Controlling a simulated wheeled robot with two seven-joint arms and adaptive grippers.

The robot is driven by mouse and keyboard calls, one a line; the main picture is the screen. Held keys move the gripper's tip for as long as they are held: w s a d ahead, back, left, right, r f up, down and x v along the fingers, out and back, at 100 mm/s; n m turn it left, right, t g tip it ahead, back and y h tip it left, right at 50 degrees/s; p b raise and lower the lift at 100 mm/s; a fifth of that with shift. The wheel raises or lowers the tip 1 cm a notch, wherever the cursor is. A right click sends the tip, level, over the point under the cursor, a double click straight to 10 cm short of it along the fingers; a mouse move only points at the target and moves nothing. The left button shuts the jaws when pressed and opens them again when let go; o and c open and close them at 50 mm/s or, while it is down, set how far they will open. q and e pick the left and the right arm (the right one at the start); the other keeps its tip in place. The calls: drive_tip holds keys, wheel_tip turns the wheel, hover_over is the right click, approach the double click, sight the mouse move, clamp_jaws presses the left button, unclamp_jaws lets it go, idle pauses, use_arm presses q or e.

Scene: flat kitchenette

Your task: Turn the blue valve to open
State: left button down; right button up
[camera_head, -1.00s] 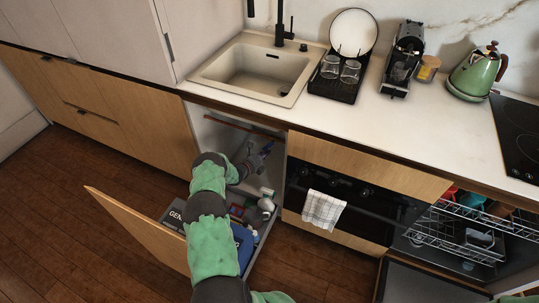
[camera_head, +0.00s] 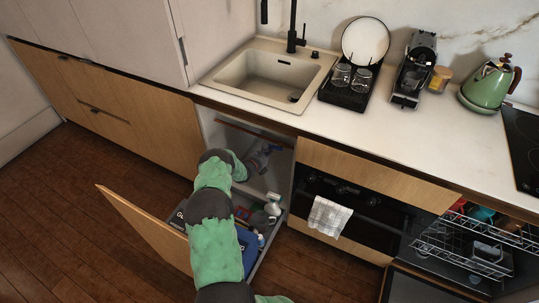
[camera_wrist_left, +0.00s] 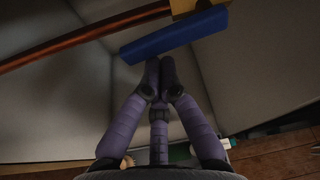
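The blue valve handle (camera_wrist_left: 175,39) is a flat bar on a brass fitting, and it lies nearly parallel to the copper pipe (camera_wrist_left: 80,36). In the head view the blue valve (camera_head: 269,150) is small inside the open cabinet under the sink. My left gripper (camera_head: 257,161) reaches into that cabinet. In the left wrist view the gripper's (camera_wrist_left: 160,70) dark fingertips are together, right by the lower edge of the handle. The handle is not between them. I cannot tell whether they touch it. My right gripper is not in view.
The pulled-out drawer with its wooden front (camera_head: 145,228) stands below my left arm and holds a spray bottle (camera_head: 272,204) and a blue container (camera_head: 247,246). The oven (camera_head: 350,204) is to the right. An open dishwasher rack (camera_head: 460,250) is farther right.

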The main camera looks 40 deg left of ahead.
use_arm(q)
drive_tip(key=shift+a+r, duration=0.1)
drive_tip(key=shift+r, duration=0.05)
idle(0.8)
drive_tip(key=shift+d+f+b, duration=0.8)
drive_tip(key=shift+f+b, duration=0.7)
drive_tip(key=shift+f, duration=0.4)
drive_tip(key=p+v, duration=0.4)
drive_tip(key=v, duration=0.5)
drive_tip(key=shift+s+d+r, duration=0.15)
drive_tip(key=shift+d+r, duration=0.1)
drive_tip(key=shift+d, duration=0.15)
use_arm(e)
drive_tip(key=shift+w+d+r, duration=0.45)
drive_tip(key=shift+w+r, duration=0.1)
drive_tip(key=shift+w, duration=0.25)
